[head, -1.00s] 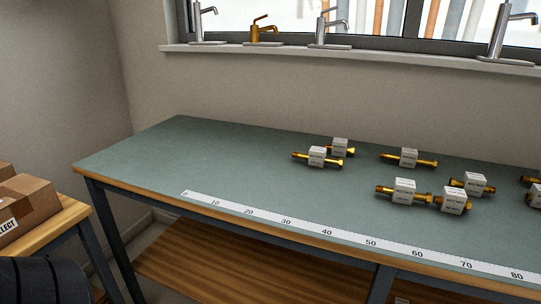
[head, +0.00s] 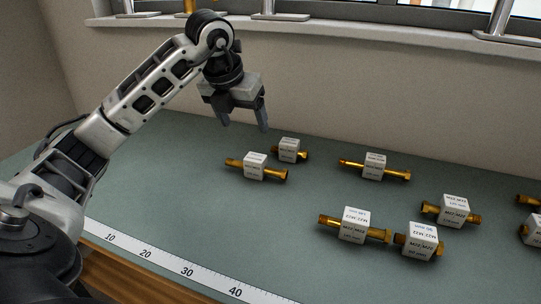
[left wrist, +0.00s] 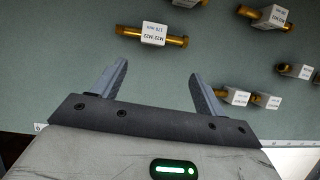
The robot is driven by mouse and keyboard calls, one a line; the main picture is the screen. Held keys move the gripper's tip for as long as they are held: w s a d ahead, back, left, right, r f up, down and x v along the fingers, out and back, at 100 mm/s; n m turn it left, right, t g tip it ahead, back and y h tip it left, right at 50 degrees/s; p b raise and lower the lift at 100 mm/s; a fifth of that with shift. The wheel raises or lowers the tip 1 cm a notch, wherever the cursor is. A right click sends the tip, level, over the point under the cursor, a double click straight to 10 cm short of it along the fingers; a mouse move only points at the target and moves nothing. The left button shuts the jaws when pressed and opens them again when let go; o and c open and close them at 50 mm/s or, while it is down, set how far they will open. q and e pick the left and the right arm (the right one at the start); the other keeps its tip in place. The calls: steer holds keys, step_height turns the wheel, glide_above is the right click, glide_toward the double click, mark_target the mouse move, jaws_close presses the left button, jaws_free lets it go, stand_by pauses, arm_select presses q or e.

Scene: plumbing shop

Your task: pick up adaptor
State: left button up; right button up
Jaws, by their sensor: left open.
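Several brass adaptors with white label blocks lie on the green bench top. In the head view one adaptor (head: 255,167) lies at the left, with another adaptor (head: 289,150) just behind it. A long adaptor (head: 375,167) lies at the back middle, and a front adaptor (head: 354,225) lies beside another adaptor (head: 420,240). My left gripper (head: 245,122) is open and empty, pointing down above the back left of the bench. In the left wrist view an adaptor (left wrist: 153,34) labelled M22 M22 lies beyond the open fingers (left wrist: 155,80). My right gripper is not in view.
A white measuring strip (head: 187,270) runs along the front edge of the bench (head: 180,200). The wall and window sill (head: 350,42) with taps stand behind it. The left part of the bench top is clear.

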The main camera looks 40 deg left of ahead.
arm_select(q)
steer(key=a, duration=0.2)
glide_above(255, 158)
steer(key=s, duration=0.3)
step_height(255, 158, down, 9)
steer(key=shift+n+y, duration=0.3)
steer(key=x, duration=0.1)
steer(key=p+x, duration=0.1)
steer(key=x, duration=0.2)
steer(key=shift+w+d+f, duration=0.1)
steer(key=shift+w+d, duration=0.25)
steer(key=shift+w, duration=0.1)
steer(key=shift+w+a+f, duration=0.1)
steer(key=shift+w+f, duration=0.05)
steer(key=shift+f, duration=0.25)
steer(key=c, duration=1.2)
